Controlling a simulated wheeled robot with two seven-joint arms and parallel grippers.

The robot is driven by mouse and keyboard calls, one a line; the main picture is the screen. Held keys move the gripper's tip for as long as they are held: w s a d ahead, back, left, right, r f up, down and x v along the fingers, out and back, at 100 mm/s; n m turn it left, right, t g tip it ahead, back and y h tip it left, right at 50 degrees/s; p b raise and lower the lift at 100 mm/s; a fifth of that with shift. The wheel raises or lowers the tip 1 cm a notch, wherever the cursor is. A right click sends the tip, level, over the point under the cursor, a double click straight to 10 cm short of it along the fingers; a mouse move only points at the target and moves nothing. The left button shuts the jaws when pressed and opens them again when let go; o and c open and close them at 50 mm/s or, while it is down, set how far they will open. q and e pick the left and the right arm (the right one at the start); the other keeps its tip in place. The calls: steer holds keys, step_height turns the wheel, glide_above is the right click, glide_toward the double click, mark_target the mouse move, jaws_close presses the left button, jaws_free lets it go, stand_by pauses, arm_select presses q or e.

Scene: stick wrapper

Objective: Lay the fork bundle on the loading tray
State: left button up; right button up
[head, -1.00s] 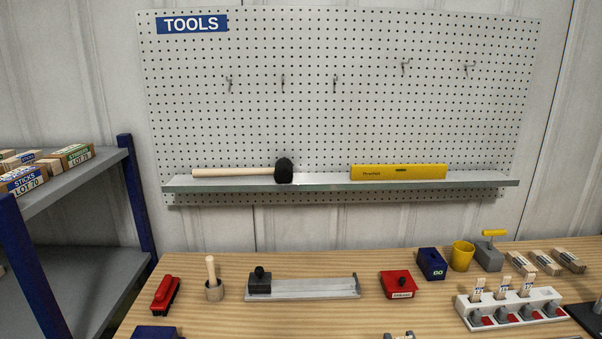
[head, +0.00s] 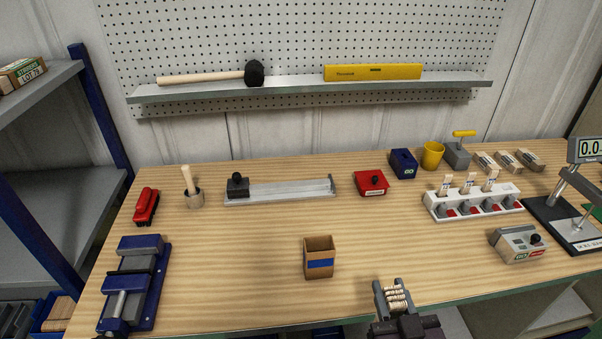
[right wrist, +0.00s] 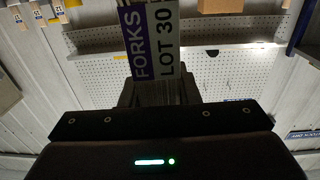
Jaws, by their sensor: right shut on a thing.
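My right gripper (head: 396,290) is at the lower right of centre in the head view, in front of the table's near edge. It is shut on the fork bundle (head: 398,300), whose pale wooden ends show between the fingers. In the right wrist view the bundle (right wrist: 148,42) shows a purple and white label reading FORKS LOT 30. A long pale metal tray (head: 285,190), which looks like the loading tray, lies at the back middle of the table. A black block with a knob (head: 238,188) sits at its left end. My left gripper is not in view.
A red box (head: 371,183) is right of the tray. A white rack (head: 473,206) and a control box (head: 517,244) stand at right. A blue vise (head: 133,280) is at left.

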steer(key=w+d+r+b, duration=0.1)
steer(key=w+d+r, duration=0.1)
steer(key=w+r, duration=0.75)
steer(key=w+d+r, duration=0.2)
steer(key=w+r, duration=0.6)
steer(key=w, duration=0.3)
step_height(320, 180, down, 20)
steer(key=p, duration=0.2)
steer(key=shift+s+d+r, duration=0.15)
steer(key=shift+d+r, duration=0.05)
steer(key=shift+d, duration=0.05)
steer(key=shift+f, duration=0.15)
steer(key=o, duration=1.1)
